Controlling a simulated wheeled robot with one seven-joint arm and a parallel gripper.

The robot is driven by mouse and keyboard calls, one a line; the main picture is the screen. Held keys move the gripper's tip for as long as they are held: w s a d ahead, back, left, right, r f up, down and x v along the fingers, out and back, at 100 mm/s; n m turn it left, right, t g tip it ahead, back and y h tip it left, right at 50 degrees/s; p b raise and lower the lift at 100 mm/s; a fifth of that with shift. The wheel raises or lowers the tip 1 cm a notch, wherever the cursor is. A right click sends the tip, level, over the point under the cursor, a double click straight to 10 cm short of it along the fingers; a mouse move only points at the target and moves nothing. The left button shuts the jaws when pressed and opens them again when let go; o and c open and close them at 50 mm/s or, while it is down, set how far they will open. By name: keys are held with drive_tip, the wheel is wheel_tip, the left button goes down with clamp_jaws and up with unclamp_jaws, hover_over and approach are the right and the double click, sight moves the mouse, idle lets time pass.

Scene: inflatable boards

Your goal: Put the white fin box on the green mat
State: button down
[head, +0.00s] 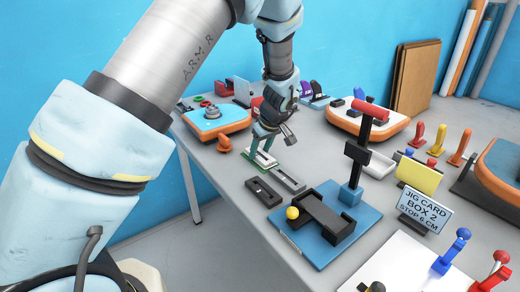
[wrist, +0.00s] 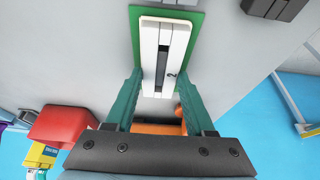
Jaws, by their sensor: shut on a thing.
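The white fin box (wrist: 149,45) is a long white block with a dark slot and a small "2" on it. It also shows in the head view (head: 263,159) below my gripper. The green mat (wrist: 198,22) lies under it and shows around its far end and sides; the box's near end reaches past the mat's near edge. My gripper (wrist: 161,82) has its teal fingers shut on the box's near part, one on each side; in the head view my gripper (head: 264,133) points down at it. I cannot tell whether the box touches the mat.
A grey fin box (head: 289,179) and a black fin box (head: 263,192) lie close by on the table. A blue jig board (head: 345,239) with a post stands nearer. An orange thing (head: 223,144) sits left of my gripper. Orange-edged boards (head: 221,124) lie farther back.

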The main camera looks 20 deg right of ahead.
drive_tip(key=shift+f, duration=0.1)
drive_tip(key=shift+c, duration=1.3)
unclamp_jaws()
drive_tip(key=shift+r, duration=0.2)
drive_tip(key=b+v, duration=0.2)
drive_tip(key=v, duration=1)
